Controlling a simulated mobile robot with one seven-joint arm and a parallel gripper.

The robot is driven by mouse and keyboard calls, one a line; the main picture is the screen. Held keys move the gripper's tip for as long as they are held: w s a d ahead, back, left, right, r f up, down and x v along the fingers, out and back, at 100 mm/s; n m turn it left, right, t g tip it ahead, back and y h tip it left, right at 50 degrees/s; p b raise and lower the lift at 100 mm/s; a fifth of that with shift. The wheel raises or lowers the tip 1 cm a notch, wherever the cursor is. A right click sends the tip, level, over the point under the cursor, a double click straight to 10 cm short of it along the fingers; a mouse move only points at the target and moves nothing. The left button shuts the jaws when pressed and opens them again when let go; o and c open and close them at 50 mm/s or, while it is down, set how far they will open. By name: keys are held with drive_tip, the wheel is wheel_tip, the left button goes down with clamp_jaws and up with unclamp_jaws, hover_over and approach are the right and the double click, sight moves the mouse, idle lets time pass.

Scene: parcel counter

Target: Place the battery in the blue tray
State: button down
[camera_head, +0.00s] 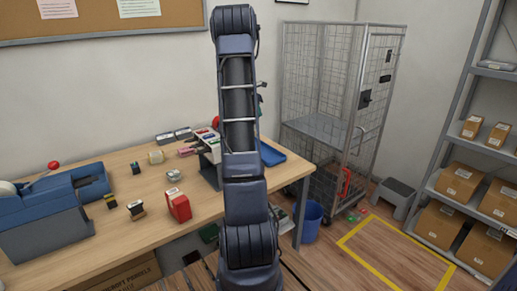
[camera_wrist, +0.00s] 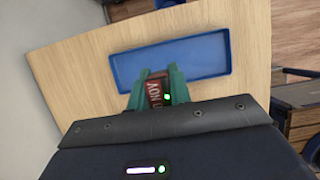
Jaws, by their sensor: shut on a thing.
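In the wrist view, the blue tray (camera_wrist: 212,52) lies flat on the wooden counter, a shallow rectangle that looks empty where it shows. My gripper (camera_wrist: 160,78) has green fingers shut on a small red-brown block with pale lettering, which I take to be the battery (camera_wrist: 155,93). The battery is at the tray's near edge in the picture; its height above the tray I cannot tell. In the head view, the blue tray (camera_head: 270,154) shows partly at the counter's right end, behind my arm.
The wooden counter (camera_head: 145,232) also holds a blue tape dispenser (camera_head: 62,215), a red box (camera_head: 178,205) and several small items. A blue bin (camera_head: 308,221) stands on the floor by a wire cage cart (camera_head: 335,100). Shelves with boxes stand at right.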

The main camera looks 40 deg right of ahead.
drive_tip(key=shift+s+d, duration=0.25)
drive_tip(key=shift+d, duration=0.15)
drive_tip(key=shift+s+d+f, duration=0.1)
drive_tip(key=shift+f, duration=0.3)
wheel_tip(320, 180, down, 19)
drive_tip(key=shift+f, duration=0.1)
drive_tip(key=shift+f, duration=0.15)
drive_tip(key=c, duration=1.3)
unclamp_jaws()
drive_tip(key=v, duration=1.2)
